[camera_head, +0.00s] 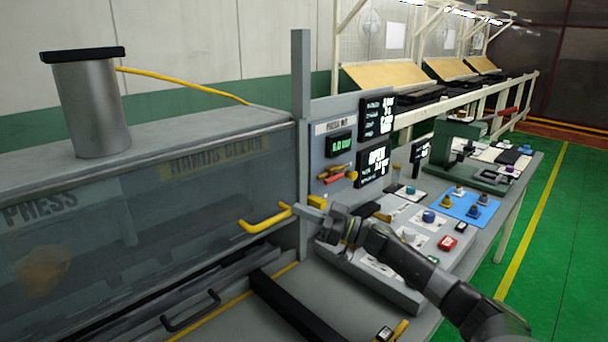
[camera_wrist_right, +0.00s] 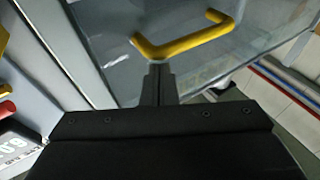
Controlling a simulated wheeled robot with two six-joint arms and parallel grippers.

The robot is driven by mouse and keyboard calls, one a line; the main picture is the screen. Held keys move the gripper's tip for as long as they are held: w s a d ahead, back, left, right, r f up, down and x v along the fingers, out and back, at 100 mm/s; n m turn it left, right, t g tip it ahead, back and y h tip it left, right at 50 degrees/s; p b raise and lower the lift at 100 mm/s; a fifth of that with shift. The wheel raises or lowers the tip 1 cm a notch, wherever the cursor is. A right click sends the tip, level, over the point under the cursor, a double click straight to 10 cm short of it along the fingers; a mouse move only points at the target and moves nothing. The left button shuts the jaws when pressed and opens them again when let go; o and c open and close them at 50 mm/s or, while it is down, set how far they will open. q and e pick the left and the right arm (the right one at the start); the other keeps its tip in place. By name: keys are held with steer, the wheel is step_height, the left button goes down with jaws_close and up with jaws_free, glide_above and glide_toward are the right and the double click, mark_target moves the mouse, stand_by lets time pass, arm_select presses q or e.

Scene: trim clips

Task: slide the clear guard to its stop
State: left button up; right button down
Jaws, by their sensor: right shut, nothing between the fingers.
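The clear guard (camera_head: 215,190) is a see-through panel across the front of the press, its right edge close to the grey post. Its yellow handle (camera_head: 265,220) is near that edge, and it also shows in the right wrist view (camera_wrist_right: 190,45). My right gripper (camera_head: 302,209) is shut and empty at the right end of the handle. In the wrist view its closed fingertips (camera_wrist_right: 158,68) meet the handle's near end in the picture; I cannot tell whether they touch. My left gripper is not in view.
A grey post (camera_head: 302,130) and a panel with displays (camera_head: 377,117) stand right of the guard. A black bar handle (camera_head: 190,312) sits below it. Several small parts lie on the bench by a blue mat (camera_head: 470,207). A metal cylinder (camera_head: 92,105) stands on the press.

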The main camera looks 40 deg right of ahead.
step_height(320, 180, down, 8)
steer(key=b, duration=0.3)
step_height(320, 180, up, 10)
steer(key=shift+r+b, duration=0.25)
steer(key=shift+b, duration=0.15)
stand_by(0.3)
